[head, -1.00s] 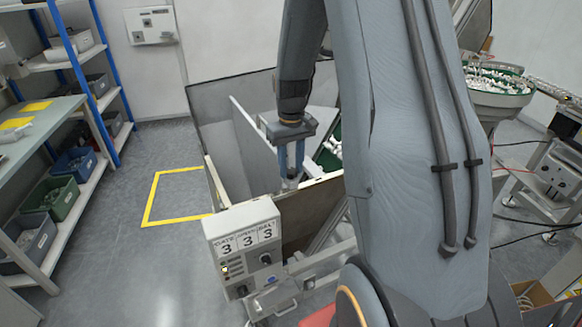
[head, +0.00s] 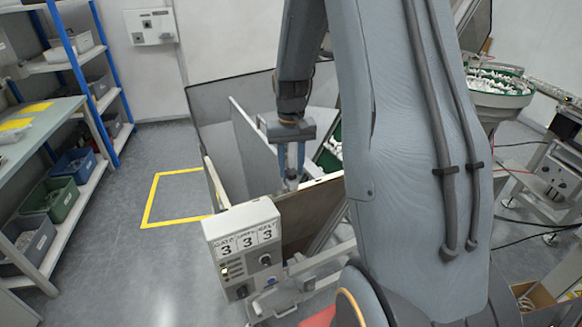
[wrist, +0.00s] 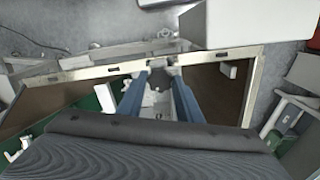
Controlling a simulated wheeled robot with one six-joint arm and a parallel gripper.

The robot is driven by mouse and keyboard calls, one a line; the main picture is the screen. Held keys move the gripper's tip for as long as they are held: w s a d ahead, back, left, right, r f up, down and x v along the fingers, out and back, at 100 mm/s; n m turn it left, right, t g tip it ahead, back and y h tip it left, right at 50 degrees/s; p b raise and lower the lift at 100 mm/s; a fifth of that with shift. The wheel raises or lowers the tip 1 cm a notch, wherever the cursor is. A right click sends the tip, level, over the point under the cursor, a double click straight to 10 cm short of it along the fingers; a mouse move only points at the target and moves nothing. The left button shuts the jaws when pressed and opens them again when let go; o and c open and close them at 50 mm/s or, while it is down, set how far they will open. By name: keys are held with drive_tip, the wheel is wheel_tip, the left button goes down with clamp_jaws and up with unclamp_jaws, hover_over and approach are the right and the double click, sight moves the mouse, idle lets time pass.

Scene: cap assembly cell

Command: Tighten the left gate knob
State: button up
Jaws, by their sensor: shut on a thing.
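My gripper (head: 291,180) points down at the top edge of the hopper frame, just behind the control box. In the wrist view its two blue fingers (wrist: 159,78) reach to the frame's pale rail (wrist: 100,70). They are shut on a small grey knob (wrist: 159,74) at that rail, which I take as the left gate knob. The fingers cover most of the knob, so its turn angle cannot be read.
A shelf rack (head: 85,75) stands at the far left. The floor inside the yellow marking (head: 178,195) is clear.

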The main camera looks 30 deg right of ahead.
sight(291, 172)
drive_tip(key=o, duration=1)
drive_tip(key=shift+o, duration=0.2)
drive_tip(key=shift+r+b, duration=1.35)
drive_tip(key=shift+r, duration=2.55)
